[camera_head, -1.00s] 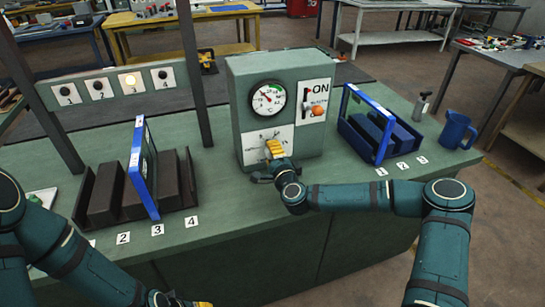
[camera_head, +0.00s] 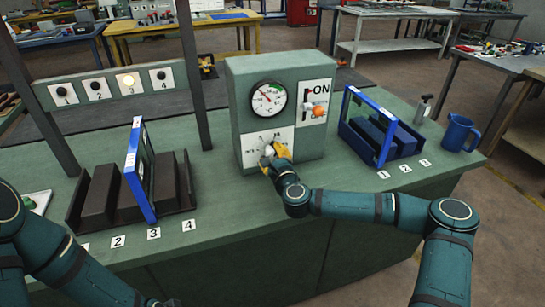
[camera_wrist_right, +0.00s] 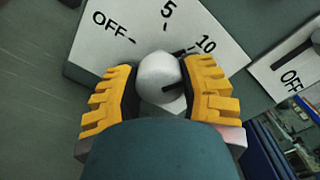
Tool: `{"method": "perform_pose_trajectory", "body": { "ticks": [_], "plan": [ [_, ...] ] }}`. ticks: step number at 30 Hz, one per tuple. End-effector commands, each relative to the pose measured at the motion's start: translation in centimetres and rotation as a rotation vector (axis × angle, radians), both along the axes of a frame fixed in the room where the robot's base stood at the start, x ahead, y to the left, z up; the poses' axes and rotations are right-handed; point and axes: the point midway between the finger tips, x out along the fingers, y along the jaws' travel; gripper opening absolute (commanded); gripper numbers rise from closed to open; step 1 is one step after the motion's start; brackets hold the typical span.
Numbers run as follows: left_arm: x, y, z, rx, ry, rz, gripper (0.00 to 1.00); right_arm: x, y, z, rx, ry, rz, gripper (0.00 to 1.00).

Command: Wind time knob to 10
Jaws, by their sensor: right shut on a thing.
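The time knob is a round white knob (camera_wrist_right: 158,78) with a dark mark, on a white dial plate (camera_wrist_right: 130,28) printed OFF, 5 and 10. In the head view the plate (camera_head: 250,150) is low on the front of the green control box (camera_head: 240,125). My right gripper (camera_head: 277,155) is at the knob. In the right wrist view its yellow fingers (camera_wrist_right: 160,92) are shut on the knob from both sides. The knob's exact setting is hard to read. My left arm enters at lower left; its gripper is out of view.
A gauge (camera_head: 269,98) and a red-orange switch knob (camera_head: 318,110) sit above the dial. A blue frame in a blue holder (camera_head: 370,140) stands right of the box, with a blue jug (camera_head: 457,133) beyond. Another blue frame (camera_head: 140,172) stands in a dark holder at left.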

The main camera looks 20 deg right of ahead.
Motion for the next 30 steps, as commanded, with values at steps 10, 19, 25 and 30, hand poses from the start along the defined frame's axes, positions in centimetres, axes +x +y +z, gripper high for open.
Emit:
{"method": "perform_pose_trajectory", "body": {
  "ticks": [10,19,25,30],
  "plan": [
    [0.04,0.01,-0.11,0.0,-0.001,0.0,0.47,0.0,0.05,0.1,0.035,0.0,0.001,0.05],
    [0.03,0.01,-0.11,0.0,-0.001,0.0,0.47,0.01,0.05,0.11,0.034,-0.001,0.001,0.61],
    [0.02,0.0,-0.12,0.0,-0.001,0.0,0.47,0.0,0.03,0.07,0.033,0.0,0.001,0.74],
    [0.03,0.0,-0.1,0.0,-0.001,0.0,0.47,-0.09,0.01,0.04,0.033,0.0,0.001,0.74]
  ]
}}
